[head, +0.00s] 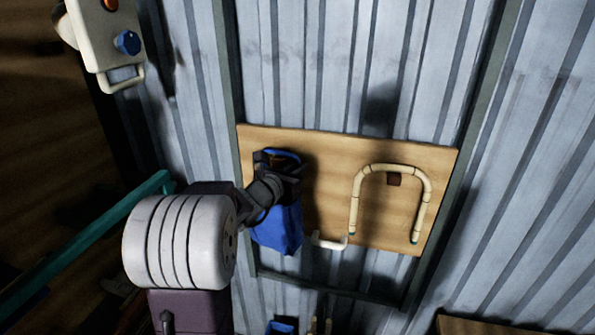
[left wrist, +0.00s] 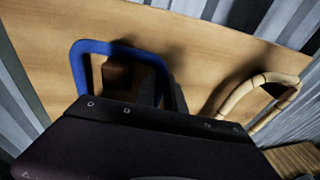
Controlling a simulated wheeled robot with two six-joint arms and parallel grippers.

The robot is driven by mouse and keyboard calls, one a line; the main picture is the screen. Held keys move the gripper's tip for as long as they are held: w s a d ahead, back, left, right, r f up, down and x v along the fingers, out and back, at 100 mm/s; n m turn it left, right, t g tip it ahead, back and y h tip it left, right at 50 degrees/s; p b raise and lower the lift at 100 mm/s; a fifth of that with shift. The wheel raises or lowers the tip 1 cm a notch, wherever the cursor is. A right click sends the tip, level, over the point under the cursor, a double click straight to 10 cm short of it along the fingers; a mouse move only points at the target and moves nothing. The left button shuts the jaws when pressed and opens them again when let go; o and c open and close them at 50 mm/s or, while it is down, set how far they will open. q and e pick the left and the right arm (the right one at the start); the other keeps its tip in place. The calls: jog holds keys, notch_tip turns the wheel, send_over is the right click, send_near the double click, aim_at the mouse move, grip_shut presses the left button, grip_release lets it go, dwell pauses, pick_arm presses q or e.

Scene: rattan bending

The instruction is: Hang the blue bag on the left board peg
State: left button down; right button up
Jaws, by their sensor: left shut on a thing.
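The blue bag (head: 280,228) hangs from my left gripper (head: 286,178) in front of the left part of the wooden board (head: 335,152). My left gripper is shut on the bag near its top. The bag's blue handle loop (head: 284,153) stands up above the gripper. In the left wrist view the loop (left wrist: 108,46) frames the brown left peg (left wrist: 117,74); I cannot tell whether the loop is around the peg or just in front of it. In the head view my gripper mostly hides that peg. My right gripper is not in view.
A cream bent rattan piece (head: 355,205) hangs over the right peg (head: 394,180). A small cream hook-shaped piece (head: 330,241) is at the board's lower edge. A cream box with a blue knob (head: 127,42) is at upper left. Corrugated metal wall (head: 345,60) surrounds the board.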

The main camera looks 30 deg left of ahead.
pick_arm(q)
jog(key=c, duration=1.5)
grip_release()
jog(key=shift+o, duration=0.8)
jog(key=shift+d, duration=0.15)
jog(key=s+r+b, duration=0.1)
jog(key=s+b, duration=0.1)
jog(key=s, duration=0.6)
jog(key=shift+s+r+b, duration=0.25)
jog(key=shift+s+b, duration=0.1)
jog(key=shift+s, duration=0.05)
